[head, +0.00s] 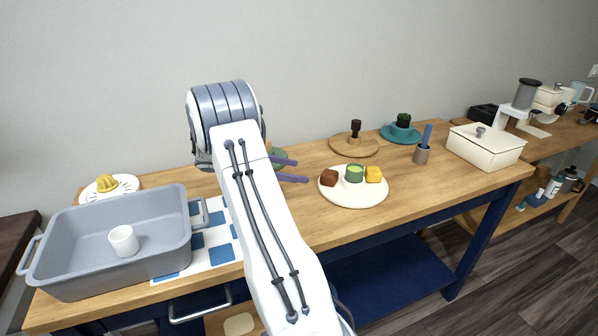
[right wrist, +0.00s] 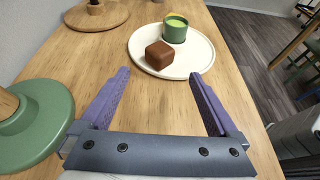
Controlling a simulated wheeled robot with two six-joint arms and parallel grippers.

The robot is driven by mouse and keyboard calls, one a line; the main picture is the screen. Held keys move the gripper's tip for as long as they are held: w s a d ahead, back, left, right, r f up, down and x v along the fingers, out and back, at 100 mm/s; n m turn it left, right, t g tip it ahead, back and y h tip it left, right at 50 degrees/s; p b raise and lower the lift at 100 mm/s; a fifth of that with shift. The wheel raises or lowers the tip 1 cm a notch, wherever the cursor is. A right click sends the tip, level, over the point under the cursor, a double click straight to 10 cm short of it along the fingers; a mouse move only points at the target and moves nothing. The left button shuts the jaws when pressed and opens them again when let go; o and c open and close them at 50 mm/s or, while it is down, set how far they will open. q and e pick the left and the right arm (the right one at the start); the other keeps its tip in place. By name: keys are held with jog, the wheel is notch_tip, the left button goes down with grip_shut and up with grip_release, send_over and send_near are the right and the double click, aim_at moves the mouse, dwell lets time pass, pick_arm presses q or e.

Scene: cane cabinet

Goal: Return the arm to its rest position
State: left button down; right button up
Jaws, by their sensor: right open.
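My right arm reaches up through the middle of the head view and bends over the wooden table. My right gripper (head: 302,171) is open and empty, its purple fingers pointing right. In the right wrist view the gripper (right wrist: 159,74) has its fingers wide apart. Between and beyond their tips are a white plate (head: 352,197) and a brown cube (head: 329,178), apart from the fingers. The plate also holds a green cup (head: 354,173) and a yellow block (head: 373,174). My left gripper is not in view.
A green round-based object (right wrist: 37,118) stands close left of the gripper in the wrist view. A grey basin (head: 70,220) with a white cup (head: 123,240) is at the table's left. A lidded cream box (head: 487,147) stands at its right end. Bare tabletop (head: 430,180) lies right of the plate.

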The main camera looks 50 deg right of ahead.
dwell(0.4)
jog(key=a+r+m+t+y+p, duration=0.1)
jog(key=a+r+t+y+p, duration=0.15)
jog(key=a, duration=1.25)
jog(key=a+r+t+y+p, duration=0.2)
jog(key=a+r+t, duration=0.1)
jog(key=a, duration=1.2)
jog(key=s+a+r+m+t+y+p, duration=0.1)
jog(key=s+a+y, duration=0.3)
jog(key=s+a, duration=0.5)
jog(key=s+a+r+m+y+p, duration=0.2)
jog(key=s+a, duration=0.6)
jog(key=a, duration=0.4)
jog(key=shift+s+a+r+t+y+p, duration=0.25)
jog(key=shift+s+a+t+y+p, duration=0.15)
jog(key=shift+y+p, duration=0.45)
